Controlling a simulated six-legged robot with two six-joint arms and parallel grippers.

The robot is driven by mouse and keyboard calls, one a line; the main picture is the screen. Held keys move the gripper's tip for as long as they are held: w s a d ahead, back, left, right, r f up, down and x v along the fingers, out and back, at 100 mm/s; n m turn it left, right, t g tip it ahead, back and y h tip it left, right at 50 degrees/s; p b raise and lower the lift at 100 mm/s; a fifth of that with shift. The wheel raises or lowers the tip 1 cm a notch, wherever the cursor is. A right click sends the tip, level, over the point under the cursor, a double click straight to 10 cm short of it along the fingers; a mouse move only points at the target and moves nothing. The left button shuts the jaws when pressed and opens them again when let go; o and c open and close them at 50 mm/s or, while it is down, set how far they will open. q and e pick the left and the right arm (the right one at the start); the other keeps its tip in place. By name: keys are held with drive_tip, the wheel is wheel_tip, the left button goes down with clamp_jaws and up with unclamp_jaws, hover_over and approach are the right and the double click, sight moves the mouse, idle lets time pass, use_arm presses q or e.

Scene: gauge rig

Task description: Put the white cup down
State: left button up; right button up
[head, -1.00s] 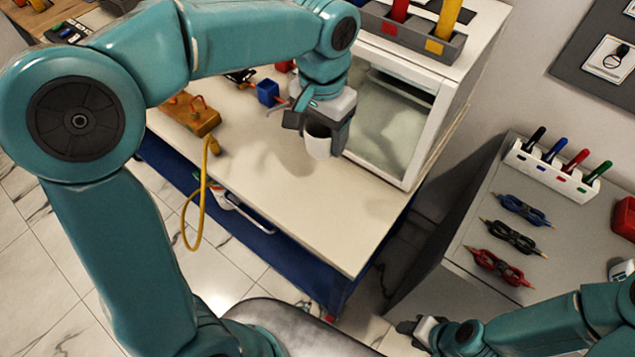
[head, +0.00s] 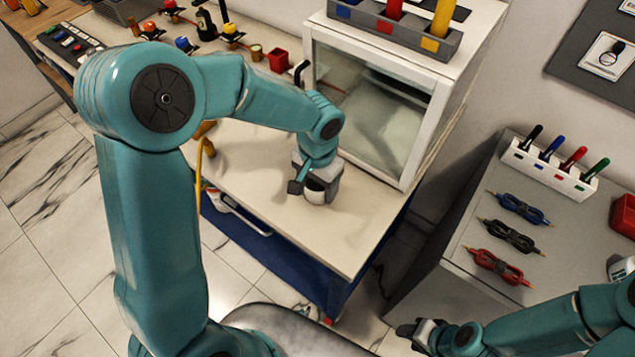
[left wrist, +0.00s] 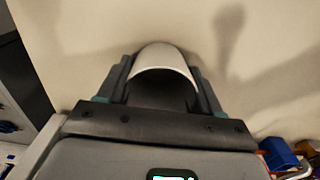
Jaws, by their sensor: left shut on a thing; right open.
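The white cup (head: 316,196) is in the grip of my left gripper (head: 311,187), over the pale worktop (head: 325,235) in front of the glass-doored cabinet. In the left wrist view the cup's white rim (left wrist: 165,57) shows between the two dark fingers of the left gripper (left wrist: 163,85), which are shut on it. The gripper hides much of the cup in the head view. I cannot tell whether its base touches the worktop. My right gripper (head: 421,333) is open and empty at the lower right, away from the cup.
The white cabinet (head: 417,150) stands just behind the cup. A red block (head: 278,61) and several knobs are farther back. A yellow cord (head: 199,170) hangs over the worktop's front edge. The worktop in front of the cup is clear.

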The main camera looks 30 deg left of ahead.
use_arm(q)
drive_tip(key=shift+f+b, duration=0.2)
drive_tip(key=shift+b, duration=0.1)
drive_tip(key=o, duration=1)
drive_tip(key=shift+o, duration=0.2)
drive_tip(key=shift+r, duration=0.1)
